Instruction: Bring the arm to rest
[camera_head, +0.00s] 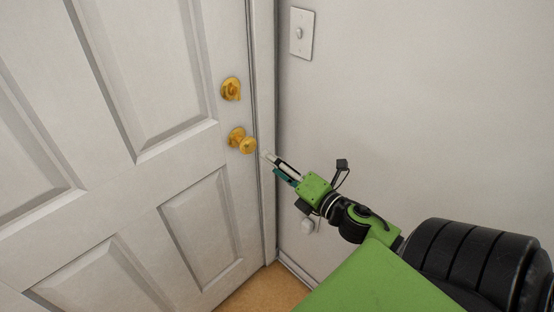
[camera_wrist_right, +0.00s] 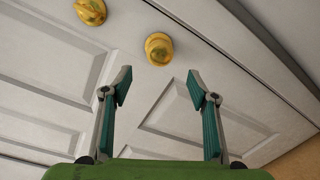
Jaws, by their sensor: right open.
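My right arm comes in from the lower right in the head view, with its green and black links stretched toward the door. My right gripper (camera_head: 280,170) is near the door's edge, just to the right of and below the brass doorknob (camera_head: 241,140). In the right wrist view my right gripper (camera_wrist_right: 165,90) has its two fingers spread wide with nothing between them. The doorknob (camera_wrist_right: 159,48) shows beyond the fingertips, apart from them. My left gripper is not in view.
A white panelled door (camera_head: 150,165) fills the left and looks closed in its frame. A brass deadbolt (camera_head: 231,89) sits above the knob. A light switch (camera_head: 301,33) is on the bare wall at right. Something small and white (camera_head: 308,226) is low on the wall behind my arm.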

